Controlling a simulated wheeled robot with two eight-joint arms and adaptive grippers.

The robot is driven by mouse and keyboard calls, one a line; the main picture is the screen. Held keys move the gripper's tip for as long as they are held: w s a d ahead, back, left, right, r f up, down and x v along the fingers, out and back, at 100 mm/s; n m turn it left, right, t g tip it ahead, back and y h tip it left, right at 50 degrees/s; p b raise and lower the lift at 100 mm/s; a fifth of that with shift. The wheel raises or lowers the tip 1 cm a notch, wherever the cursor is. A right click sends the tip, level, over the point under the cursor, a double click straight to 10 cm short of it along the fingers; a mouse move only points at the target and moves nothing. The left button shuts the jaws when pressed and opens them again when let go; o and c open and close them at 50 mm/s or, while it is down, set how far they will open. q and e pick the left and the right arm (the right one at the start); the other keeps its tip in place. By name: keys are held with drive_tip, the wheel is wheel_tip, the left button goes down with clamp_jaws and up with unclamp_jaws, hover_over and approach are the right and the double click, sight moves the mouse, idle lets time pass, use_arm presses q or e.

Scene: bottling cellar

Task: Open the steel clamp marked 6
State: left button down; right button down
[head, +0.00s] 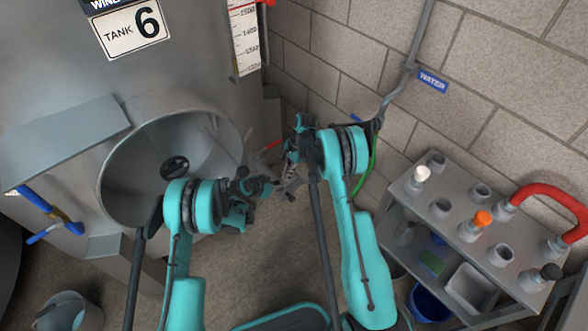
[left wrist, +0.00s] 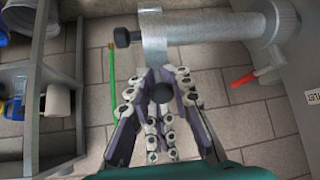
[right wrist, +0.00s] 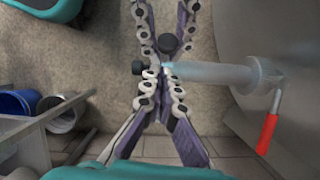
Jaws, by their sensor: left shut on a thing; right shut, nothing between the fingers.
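The tank (head: 195,70) bears a "TANK 6" sign (head: 132,27). A grey steel pipe (left wrist: 205,28) comes from it, with a pale steel clamp (left wrist: 152,42) around its free end; no number shows on the clamp. A black knob (left wrist: 122,38) sticks out beside the clamp. My left gripper (head: 268,187) is shut on another round black knob (left wrist: 162,92), just off the pipe end; it also shows in the right wrist view (right wrist: 168,44). My right gripper (right wrist: 164,74) is shut and empty at the pipe's end, close to the left fingers. Whether it touches the clamp is unclear.
A red valve handle (right wrist: 267,134) sits on the pipe near the tank. A grey bucket (head: 70,312) stands at the lower left.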

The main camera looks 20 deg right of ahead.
use_arm(q)
drive_tip(key=shift+w+a, duration=0.15)
drive_tip(key=shift+w, duration=0.1)
use_arm(e)
drive_tip(key=shift+s+a, duration=0.1)
drive_tip(key=shift+a, duration=0.35)
drive_tip(key=shift+r, duration=0.1)
drive_tip(key=shift+s+a+r, duration=0.15)
drive_tip(key=shift+s+a, duration=0.1)
drive_tip(key=shift+a, duration=0.6)
use_arm(q)
drive_tip(key=c, duration=1.4)
unclamp_jaws()
use_arm(e)
drive_tip(key=shift+a, duration=0.1)
use_arm(q)
drive_tip(key=shift+o, duration=0.2)
use_arm(e)
drive_tip(key=shift+w, duration=0.1)
use_arm(q)
drive_tip(key=shift+s, duration=0.15)
